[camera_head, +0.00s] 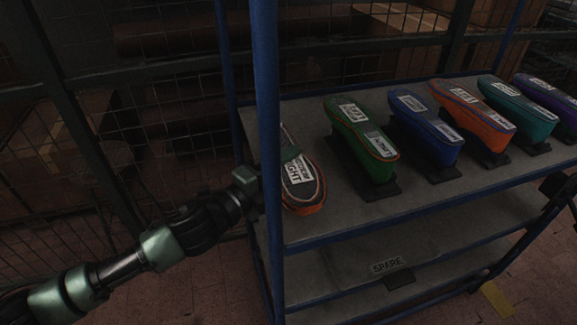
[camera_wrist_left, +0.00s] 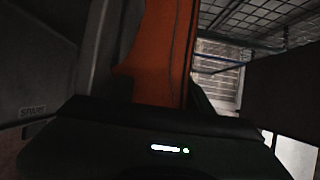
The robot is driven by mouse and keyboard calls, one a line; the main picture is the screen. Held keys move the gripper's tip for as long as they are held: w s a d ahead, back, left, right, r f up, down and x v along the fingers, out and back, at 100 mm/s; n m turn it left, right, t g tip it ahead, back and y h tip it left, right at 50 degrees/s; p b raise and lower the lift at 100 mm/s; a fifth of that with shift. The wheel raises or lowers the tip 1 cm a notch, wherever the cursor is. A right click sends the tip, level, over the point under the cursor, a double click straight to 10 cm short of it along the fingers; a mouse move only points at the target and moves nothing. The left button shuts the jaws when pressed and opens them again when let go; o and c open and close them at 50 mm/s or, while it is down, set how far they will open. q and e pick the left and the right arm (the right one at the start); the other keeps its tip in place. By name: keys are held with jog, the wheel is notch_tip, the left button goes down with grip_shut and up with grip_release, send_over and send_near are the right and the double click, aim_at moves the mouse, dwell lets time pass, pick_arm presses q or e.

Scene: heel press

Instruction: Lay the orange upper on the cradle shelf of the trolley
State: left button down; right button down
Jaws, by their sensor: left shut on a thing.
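My left gripper (camera_head: 288,155) reaches in past the blue front post and is shut on an orange upper (camera_head: 306,208) with a dark top and white labels. This upper is at the left end of the trolley's top shelf (camera_head: 360,208), partly hidden by the post and gripper. I cannot tell whether it touches the shelf. Its orange side fills the upper middle of the left wrist view (camera_wrist_left: 160,50). Another orange upper (camera_head: 471,117), with a blue-grey top, sits on a dark cradle farther right.
Green (camera_head: 360,145), blue (camera_head: 425,137), teal (camera_head: 517,112) and purple (camera_head: 549,94) uppers stand along the shelf. The blue post (camera_head: 266,130) stands close to my left gripper. A lower shelf carries a SPARE label (camera_head: 387,266). Wire mesh fencing is behind.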

pick_arm(q)
jog(key=shift+f, duration=0.6)
jog(key=c, duration=0.6)
grip_release()
jog(key=shift+s+f, duration=0.1)
jog(key=shift+f, duration=0.15)
